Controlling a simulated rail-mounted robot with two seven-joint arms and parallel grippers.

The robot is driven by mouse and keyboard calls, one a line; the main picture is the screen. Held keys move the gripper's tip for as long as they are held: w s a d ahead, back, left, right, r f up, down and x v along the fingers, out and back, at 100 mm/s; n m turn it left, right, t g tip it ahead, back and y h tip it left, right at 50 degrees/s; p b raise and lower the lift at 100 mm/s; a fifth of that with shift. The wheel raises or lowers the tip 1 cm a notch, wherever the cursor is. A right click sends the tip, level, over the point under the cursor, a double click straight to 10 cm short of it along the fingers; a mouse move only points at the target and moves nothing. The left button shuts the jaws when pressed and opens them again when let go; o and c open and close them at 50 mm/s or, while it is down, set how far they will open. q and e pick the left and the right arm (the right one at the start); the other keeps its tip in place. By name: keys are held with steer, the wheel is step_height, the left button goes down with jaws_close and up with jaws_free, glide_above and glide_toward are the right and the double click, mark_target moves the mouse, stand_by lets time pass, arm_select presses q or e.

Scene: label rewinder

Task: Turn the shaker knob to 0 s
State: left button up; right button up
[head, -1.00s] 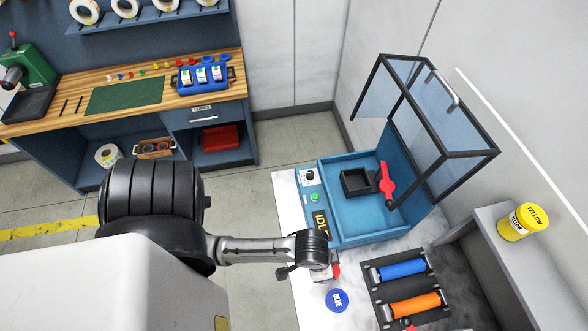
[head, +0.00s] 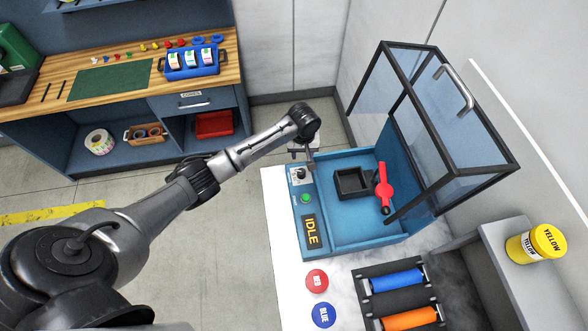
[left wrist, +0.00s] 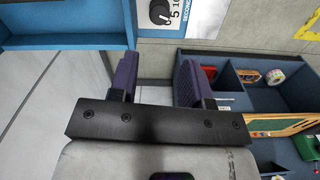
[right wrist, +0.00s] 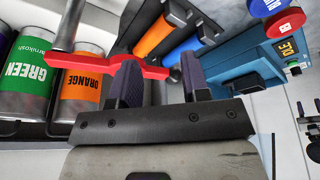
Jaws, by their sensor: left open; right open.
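The shaker (head: 350,215) is a blue open-topped box with a tilted-up clear lid, and its display reads IDLE. Its knob (head: 299,174) is dark on a white dial at the left end of the panel, above a green button. The knob also shows at the top of the left wrist view (left wrist: 160,12), with 5, 10 and SECONDS printed by it; its exact setting is unclear. My left gripper (head: 304,148) is open and empty, just above the knob in the head view and apart from it. My right gripper (right wrist: 160,75) is open, only in its own wrist view.
The clear lid frame (head: 440,110) stands over the shaker's right side. Red (head: 317,281) and blue (head: 323,315) lids lie in front, beside a rack of rollers (head: 398,280). A red bar (right wrist: 105,65) and green and orange cans (right wrist: 80,95) are near my right gripper.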

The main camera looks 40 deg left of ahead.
mark_target(302, 171)
arm_select(q)
step_height(302, 171, down, 11)
steer(key=shift+d+f, duration=0.1)
steer(key=shift+f, duration=0.8)
steer(key=c, duration=0.6)
steer(key=shift+c, duration=0.2)
